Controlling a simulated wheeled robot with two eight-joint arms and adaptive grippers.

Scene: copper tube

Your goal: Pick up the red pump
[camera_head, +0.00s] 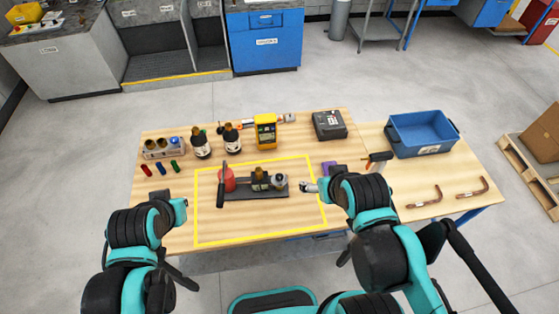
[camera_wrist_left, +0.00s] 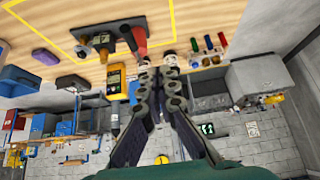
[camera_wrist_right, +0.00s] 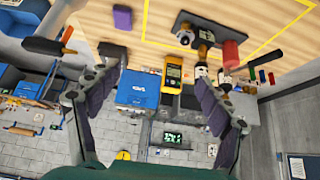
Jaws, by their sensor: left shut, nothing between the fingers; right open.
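The red pump (camera_head: 228,181) is a red cylinder with a dark lever beside it. It stands at the left end of a dark base plate (camera_head: 262,193) inside a yellow-outlined area of the table. It also shows in the left wrist view (camera_wrist_left: 140,38) and the right wrist view (camera_wrist_right: 231,54). My left gripper (camera_head: 181,204) is left of the pump, apart from it; its fingers (camera_wrist_left: 158,66) are shut and empty. My right gripper (camera_head: 308,187) is right of the base plate; its fingers (camera_wrist_right: 160,62) are spread wide with nothing held.
Behind the outline stand dark bottles (camera_head: 201,146), a yellow meter (camera_head: 266,131) and a black case (camera_head: 329,125). A blue bin (camera_head: 422,134) and copper tubes (camera_head: 424,198) are at the right. A rack (camera_head: 164,149) is at the back left. The outlined area's front is clear.

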